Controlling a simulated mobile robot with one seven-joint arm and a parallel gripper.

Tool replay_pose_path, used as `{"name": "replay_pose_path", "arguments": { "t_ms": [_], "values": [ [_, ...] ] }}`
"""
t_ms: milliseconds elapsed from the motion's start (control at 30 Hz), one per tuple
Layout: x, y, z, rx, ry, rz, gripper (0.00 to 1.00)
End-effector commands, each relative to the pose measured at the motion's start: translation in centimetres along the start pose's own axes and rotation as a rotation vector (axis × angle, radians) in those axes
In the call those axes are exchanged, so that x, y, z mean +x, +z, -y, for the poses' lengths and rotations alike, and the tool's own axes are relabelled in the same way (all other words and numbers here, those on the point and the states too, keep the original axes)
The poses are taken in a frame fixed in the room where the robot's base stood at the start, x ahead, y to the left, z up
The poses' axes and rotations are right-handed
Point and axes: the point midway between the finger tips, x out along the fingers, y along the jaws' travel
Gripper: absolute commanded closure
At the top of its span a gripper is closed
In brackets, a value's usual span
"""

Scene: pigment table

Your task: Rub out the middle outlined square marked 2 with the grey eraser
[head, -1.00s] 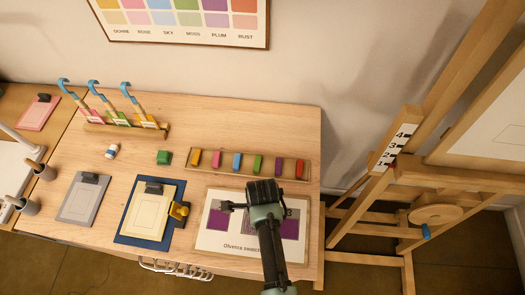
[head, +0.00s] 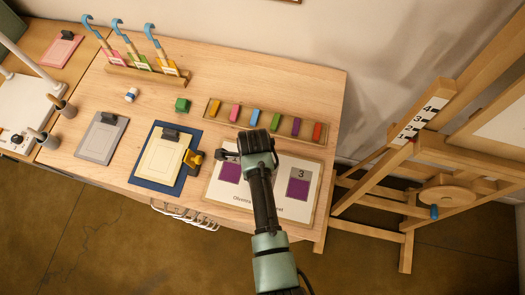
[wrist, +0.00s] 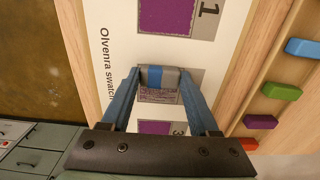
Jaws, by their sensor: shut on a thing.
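In the wrist view, my gripper (wrist: 158,78) is shut on the grey eraser (wrist: 169,75), which has a blue band. The eraser is over the upper part of the middle square (wrist: 158,96) on the swatch card (wrist: 120,25). The visible part of this square is patchy, mottled purple-grey; the eraser hides the rest. I cannot tell whether the eraser touches the card. Square 1 (wrist: 165,15) and square 3 (wrist: 155,128) on either side are solid purple. In the head view, my arm covers the middle square, and square 3 (head: 299,188) shows to its right.
A rack of coloured pigment sticks (head: 244,123) lies just behind the card. A green block (head: 182,105) is farther back. The easel (head: 430,110) stands right of the table.

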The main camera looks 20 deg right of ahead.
Motion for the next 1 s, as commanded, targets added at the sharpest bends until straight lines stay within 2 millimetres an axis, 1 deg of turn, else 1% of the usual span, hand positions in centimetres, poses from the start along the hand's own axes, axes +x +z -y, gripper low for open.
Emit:
{"name": "replay_pose_path", "arguments": {
  "t_ms": [133, 367, 800, 1000],
  "values": [
    [0.1, 0.7, 0.0, 0.0, 0.0, 0.0, 0.83],
    [-0.1, 0.7, 0.0, 0.001, 0.0, 0.0, 0.83],
    [0.2, -2.1, -0.1, 0.004, 0.002, -0.002, 0.83],
    [0.3, -2.6, -0.1, 0.004, 0.003, -0.004, 0.83]
  ]
}}
